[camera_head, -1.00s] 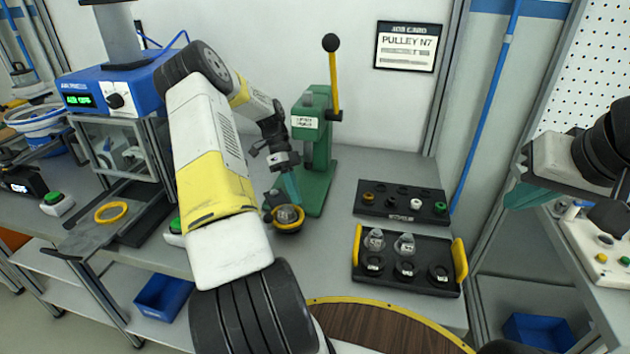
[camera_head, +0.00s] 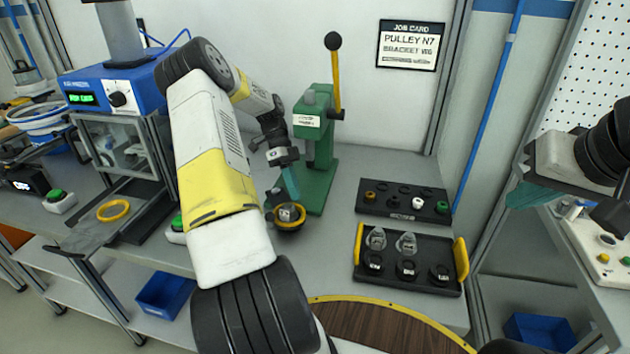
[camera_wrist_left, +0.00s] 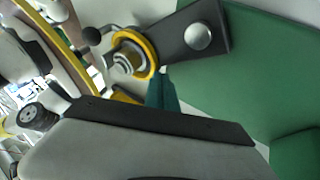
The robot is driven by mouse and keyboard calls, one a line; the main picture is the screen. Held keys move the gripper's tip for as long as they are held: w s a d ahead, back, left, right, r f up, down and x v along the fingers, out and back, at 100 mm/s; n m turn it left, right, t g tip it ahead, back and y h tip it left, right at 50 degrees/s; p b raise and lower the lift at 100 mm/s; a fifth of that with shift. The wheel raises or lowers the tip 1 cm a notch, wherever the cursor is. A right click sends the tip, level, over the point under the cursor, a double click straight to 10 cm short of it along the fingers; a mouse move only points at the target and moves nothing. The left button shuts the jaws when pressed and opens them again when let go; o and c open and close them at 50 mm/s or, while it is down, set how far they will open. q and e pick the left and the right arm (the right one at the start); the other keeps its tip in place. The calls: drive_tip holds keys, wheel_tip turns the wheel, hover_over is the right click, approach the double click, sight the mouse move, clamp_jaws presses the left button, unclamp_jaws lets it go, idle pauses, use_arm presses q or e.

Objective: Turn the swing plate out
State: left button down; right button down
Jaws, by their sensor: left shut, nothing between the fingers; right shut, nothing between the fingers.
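The swing plate (camera_wrist_left: 182,42) is a dark arm with a round metal pivot, on the green press (camera_head: 318,165). Its outer end carries a yellow-ringed seat (camera_wrist_left: 151,66) with a metal part (camera_wrist_left: 127,60) inside. In the head view this seat (camera_head: 289,229) juts out at the front left of the press base. My left gripper (camera_head: 294,192) is shut and empty, its teal fingertips right beside the seat. In the left wrist view the fingertips (camera_wrist_left: 162,88) are just below the ring; whether they touch it, I cannot tell. My right gripper (camera_head: 522,192) is shut and empty at the right, away from the press.
A black tray with yellow handles (camera_head: 410,282) and a dark part rack (camera_head: 402,213) lie right of the press. Bench between press and trays is clear.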

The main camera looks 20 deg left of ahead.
use_arm(q)
drive_tip(key=v, duration=0.6)
drive_tip(key=shift+w+r, duration=0.2)
drive_tip(key=shift+r, duration=0.05)
drive_tip(key=shift+s+a, duration=0.1)
